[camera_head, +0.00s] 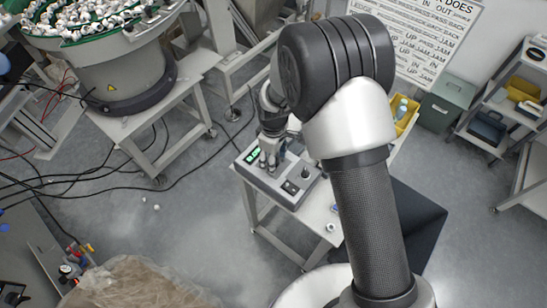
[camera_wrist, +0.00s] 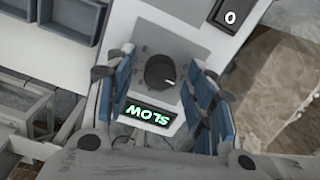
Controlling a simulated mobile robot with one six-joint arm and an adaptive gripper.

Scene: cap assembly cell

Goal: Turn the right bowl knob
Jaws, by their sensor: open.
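A grey control box (camera_head: 268,182) stands on a small white table. My gripper (camera_head: 270,160) is over its left part, beside a lit green display (camera_head: 252,155). In the wrist view a round black knob (camera_wrist: 160,72) with a pale pointer mark lies between the spread blue-padded fingers of my gripper (camera_wrist: 158,76). The fingers are open, with a gap on both sides of the knob. A display reading SLOW (camera_wrist: 147,114) shows upside down below it. In the head view this knob is hidden by my gripper. Another dark knob (camera_head: 305,173) stands further right on the box.
A switch marked 0 (camera_wrist: 230,14) is on the box near the knob; it also shows in the head view (camera_head: 290,187). A feeder bowl (camera_head: 100,50) of small white parts stands at upper left. Yellow bins (camera_head: 404,112) are behind my arm. Cables cross the floor.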

